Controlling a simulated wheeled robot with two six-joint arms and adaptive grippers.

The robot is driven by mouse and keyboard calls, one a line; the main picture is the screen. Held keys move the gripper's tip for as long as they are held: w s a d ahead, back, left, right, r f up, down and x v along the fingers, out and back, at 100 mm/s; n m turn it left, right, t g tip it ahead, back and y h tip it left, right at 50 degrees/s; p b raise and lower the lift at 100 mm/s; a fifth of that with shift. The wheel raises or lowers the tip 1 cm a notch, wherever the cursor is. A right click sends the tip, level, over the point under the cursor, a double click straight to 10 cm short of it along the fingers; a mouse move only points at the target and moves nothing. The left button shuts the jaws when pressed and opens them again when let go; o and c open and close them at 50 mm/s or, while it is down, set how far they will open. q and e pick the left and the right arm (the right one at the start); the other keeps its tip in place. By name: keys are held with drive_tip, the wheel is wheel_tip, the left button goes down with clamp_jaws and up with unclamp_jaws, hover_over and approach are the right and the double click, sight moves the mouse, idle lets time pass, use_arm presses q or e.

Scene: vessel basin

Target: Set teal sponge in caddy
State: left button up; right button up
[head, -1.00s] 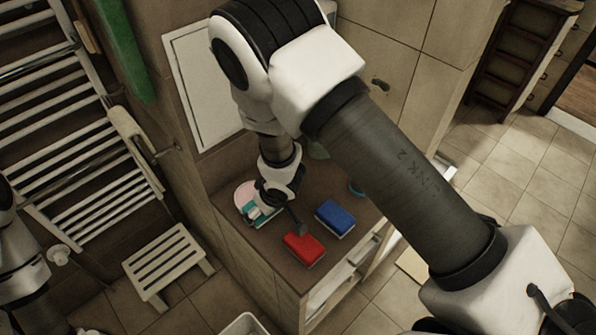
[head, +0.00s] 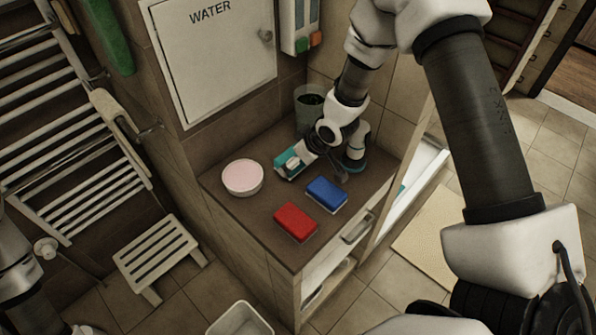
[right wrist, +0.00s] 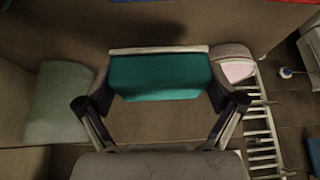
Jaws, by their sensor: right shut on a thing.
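The teal sponge (head: 288,163), with a pale layer on one side, is held by my right gripper (head: 306,158) above the brown counter. In the right wrist view the teal sponge (right wrist: 155,78) sits between the two fingers of my right gripper (right wrist: 160,103). Beyond my right gripper is a small teal-rimmed round thing (head: 353,163), mostly hidden by the gripper; I cannot tell whether it is the caddy. My left gripper is not in view; only part of my left arm shows at the left edge.
A pink-and-white bowl (head: 243,178), a blue sponge (head: 327,194) and a red sponge (head: 296,222) stand on the counter (head: 255,215). A greenish glass (head: 309,108) stands at the back corner. A slatted stool (head: 157,255) and a white bin (head: 240,322) are on the floor.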

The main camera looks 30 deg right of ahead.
sight(297, 178)
wheel_tip(297, 178, down, 4)
drive_tip(key=shift+w+d+f+p, duration=0.1)
drive_tip(key=shift+d+f+p, duration=0.1)
drive_tip(key=shift+p, duration=0.2)
drive_tip(key=shift+a, duration=0.1)
drive_tip(key=shift+f, duration=0.25)
drive_tip(key=o, duration=0.8)
